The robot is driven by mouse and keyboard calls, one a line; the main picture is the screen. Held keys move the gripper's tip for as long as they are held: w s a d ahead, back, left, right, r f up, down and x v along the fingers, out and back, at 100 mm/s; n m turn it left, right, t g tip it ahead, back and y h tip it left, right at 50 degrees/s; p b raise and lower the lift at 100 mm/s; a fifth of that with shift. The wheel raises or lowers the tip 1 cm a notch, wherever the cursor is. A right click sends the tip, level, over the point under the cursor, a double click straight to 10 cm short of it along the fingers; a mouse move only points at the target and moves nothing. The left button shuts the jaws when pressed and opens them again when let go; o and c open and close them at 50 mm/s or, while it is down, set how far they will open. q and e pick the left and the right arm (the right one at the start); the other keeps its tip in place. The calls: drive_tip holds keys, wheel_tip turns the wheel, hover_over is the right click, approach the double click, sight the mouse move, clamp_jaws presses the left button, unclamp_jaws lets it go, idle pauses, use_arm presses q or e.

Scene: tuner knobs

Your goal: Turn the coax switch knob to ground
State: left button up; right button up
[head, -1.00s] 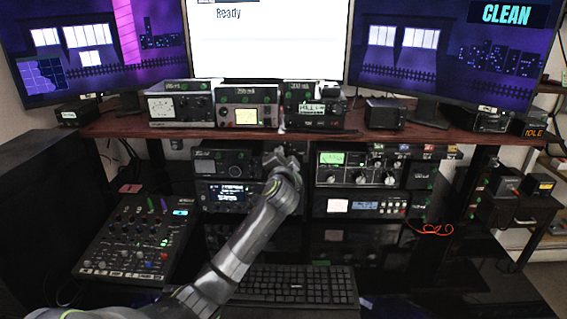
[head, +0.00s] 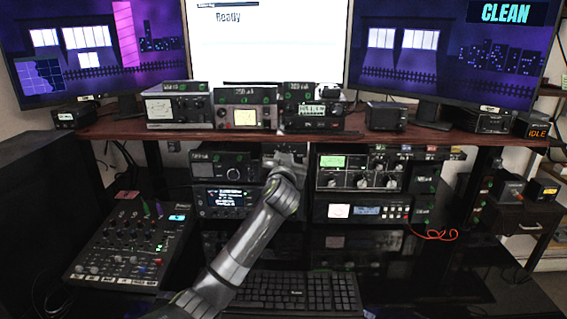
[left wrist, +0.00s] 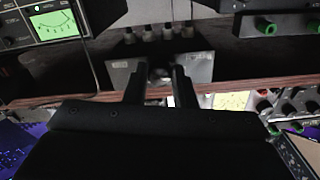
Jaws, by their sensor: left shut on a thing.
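The coax switch is a small silver-grey box (left wrist: 199,67) in the left wrist view, under the wooden shelf, with a dark round knob (left wrist: 160,74) at its middle. My left gripper (left wrist: 159,68) has one finger on each side of the knob and is shut on it. The fingers partly cover the box face, and I cannot read the knob's pointer or position labels. In the head view my left gripper (head: 284,157) is just below the shelf edge, between the two radio stacks, and hides most of the switch. My right gripper is in neither view.
The wooden shelf (head: 220,135) runs above the gripper and carries several meters. Radios (head: 225,198) stand close on the left and a tuner with knobs (head: 360,172) close on the right. A mixer (head: 130,240) and keyboard (head: 295,290) lie in front.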

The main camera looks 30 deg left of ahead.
use_arm(q)
drive_tip(key=shift+f+n, duration=0.1)
drive_tip(key=shift+n, duration=0.2)
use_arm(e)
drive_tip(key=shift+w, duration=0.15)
use_arm(q)
drive_tip(key=o, duration=1)
drive_tip(key=shift+s, duration=0.1)
drive_tip(key=shift+b+v, duration=0.55)
drive_tip(key=shift+v, duration=8.1)
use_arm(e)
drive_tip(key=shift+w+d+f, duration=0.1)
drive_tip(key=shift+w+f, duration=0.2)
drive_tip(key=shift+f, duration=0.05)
use_arm(q)
drive_tip(key=shift+d, duration=0.1)
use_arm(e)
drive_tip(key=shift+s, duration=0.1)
